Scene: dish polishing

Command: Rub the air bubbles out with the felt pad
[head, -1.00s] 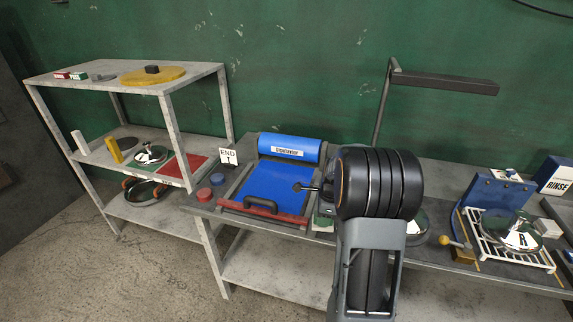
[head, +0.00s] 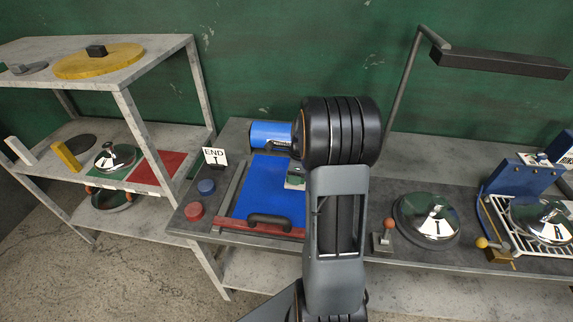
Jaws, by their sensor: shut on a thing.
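A blue film sheet (head: 262,190) lies flat in a framed bed with a red front bar (head: 238,227) and a dark handle (head: 269,220). My arm stands over its right side and hides that part. I cannot tell whether the pad touches the film. No air bubbles can be made out at this size.
A blue roll (head: 269,135) lies behind the sheet. A shiny lid (head: 427,218), a red-knobbed lever (head: 387,236) and a white rack (head: 515,232) are at right. A lamp (head: 495,61) overhangs.

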